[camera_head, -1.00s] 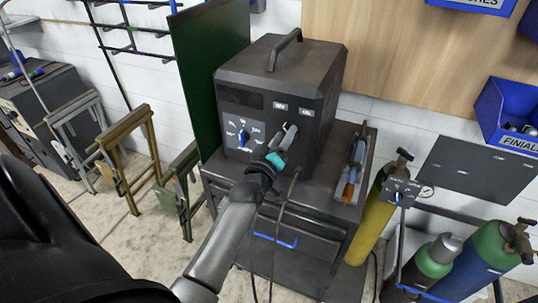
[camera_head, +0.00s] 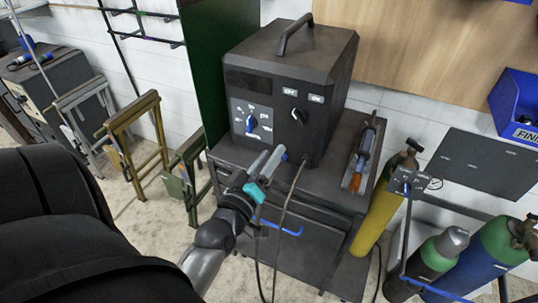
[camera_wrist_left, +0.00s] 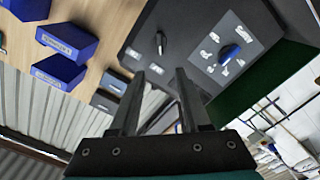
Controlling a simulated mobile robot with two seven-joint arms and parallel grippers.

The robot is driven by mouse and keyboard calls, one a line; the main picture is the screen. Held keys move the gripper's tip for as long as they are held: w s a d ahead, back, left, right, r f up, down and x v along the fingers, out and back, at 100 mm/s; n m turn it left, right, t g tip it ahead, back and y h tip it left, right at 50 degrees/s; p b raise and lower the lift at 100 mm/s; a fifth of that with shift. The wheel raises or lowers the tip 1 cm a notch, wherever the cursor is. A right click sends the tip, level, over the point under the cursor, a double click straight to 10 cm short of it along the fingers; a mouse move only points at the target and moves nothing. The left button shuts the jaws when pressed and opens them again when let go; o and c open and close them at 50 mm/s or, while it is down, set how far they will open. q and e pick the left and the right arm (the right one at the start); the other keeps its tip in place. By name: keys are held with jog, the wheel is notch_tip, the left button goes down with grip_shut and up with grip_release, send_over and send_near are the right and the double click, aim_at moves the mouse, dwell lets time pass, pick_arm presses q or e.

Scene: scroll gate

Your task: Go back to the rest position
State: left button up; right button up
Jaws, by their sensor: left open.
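My left gripper (camera_head: 266,166) is open and empty in the head view, in front of the lower front face of the dark welding machine (camera_head: 290,75). In the left wrist view its two fingers (camera_wrist_left: 158,100) stand apart with nothing between them. The machine's blue knob (camera_head: 251,123) and its dark switch (camera_head: 299,116) with small labels beside it show on the front. Both also show in the left wrist view, the blue knob (camera_wrist_left: 230,52) at the right and the dark switch (camera_wrist_left: 160,44) nearer the middle. My right gripper is not in view.
The machine stands on a dark cart (camera_head: 338,192) with a tray (camera_head: 361,150) of tools. A yellow cylinder (camera_head: 376,215) and green-topped cylinders (camera_head: 437,256) stand at right. Folding metal stands (camera_head: 137,140) and a green panel (camera_head: 215,60) are at left. Blue bins (camera_head: 515,105) hang on the wall.

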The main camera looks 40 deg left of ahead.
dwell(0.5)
pick_arm(q)
jog(key=s+d+f+m+g+h+b, duration=0.1)
jog(key=s+d+f+m+g+b, duration=0.15)
jog(key=f, duration=1.15)
jog(key=s+d+f+m+g+h+b, duration=0.2)
jog(key=s+d+f+g+b, duration=0.15)
jog(key=f, duration=1.05)
jog(key=s+d+f+m+g+h+b, duration=0.1)
jog(key=s+d+f+m+g+b, duration=0.2)
jog(key=f, duration=1.1)
jog(key=s+d+f+m+g+b, duration=0.1)
jog(key=s+f+m+g+b, duration=0.5)
jog(key=s+f, duration=1.5)
jog(key=s+g+b, duration=0.1)
jog(key=s+b, duration=0.1)
jog(key=s, duration=0.2)
jog(key=shift+d+f+g, duration=0.15)
jog(key=shift+f+g, duration=0.15)
jog(key=shift+f, duration=0.1)
jog(key=shift+w, duration=0.1)
